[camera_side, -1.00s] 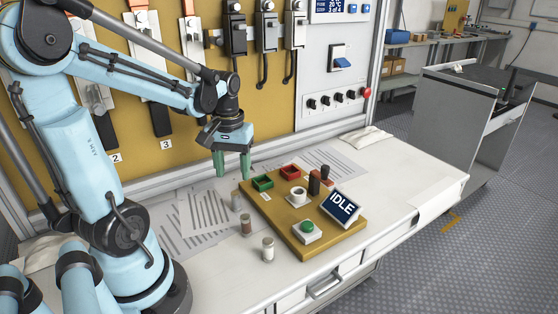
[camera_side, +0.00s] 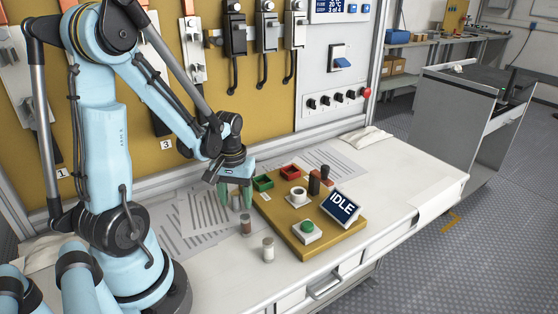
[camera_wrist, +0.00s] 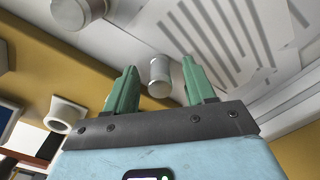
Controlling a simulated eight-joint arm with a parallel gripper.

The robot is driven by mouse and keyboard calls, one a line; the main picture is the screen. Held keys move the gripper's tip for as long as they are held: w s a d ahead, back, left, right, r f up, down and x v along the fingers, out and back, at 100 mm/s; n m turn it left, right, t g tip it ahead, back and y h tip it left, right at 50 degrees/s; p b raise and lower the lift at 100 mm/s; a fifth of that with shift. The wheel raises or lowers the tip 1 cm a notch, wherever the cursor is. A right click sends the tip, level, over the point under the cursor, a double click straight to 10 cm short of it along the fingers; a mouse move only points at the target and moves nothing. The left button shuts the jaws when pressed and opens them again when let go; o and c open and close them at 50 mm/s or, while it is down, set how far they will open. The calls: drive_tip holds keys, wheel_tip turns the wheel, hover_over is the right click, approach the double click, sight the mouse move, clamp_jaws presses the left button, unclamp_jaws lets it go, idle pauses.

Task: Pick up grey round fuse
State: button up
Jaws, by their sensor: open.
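A grey round fuse (camera_side: 236,202) stands on the white table just left of the brown board, partly hidden by my green fingers. My gripper (camera_side: 234,204) is open above and around this spot. In the wrist view the grey fuse (camera_wrist: 160,76) shows in the gap between the two green fingertips of my gripper (camera_wrist: 159,70), with space on both sides. A round fuse (camera_wrist: 72,10) shows at the wrist view's top left.
Striped papers (camera_side: 205,212) lie to the left.

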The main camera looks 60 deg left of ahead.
drive_tip(key=shift+f, duration=0.5)
clamp_jaws()
drive_tip(key=shift+r, duration=0.15)
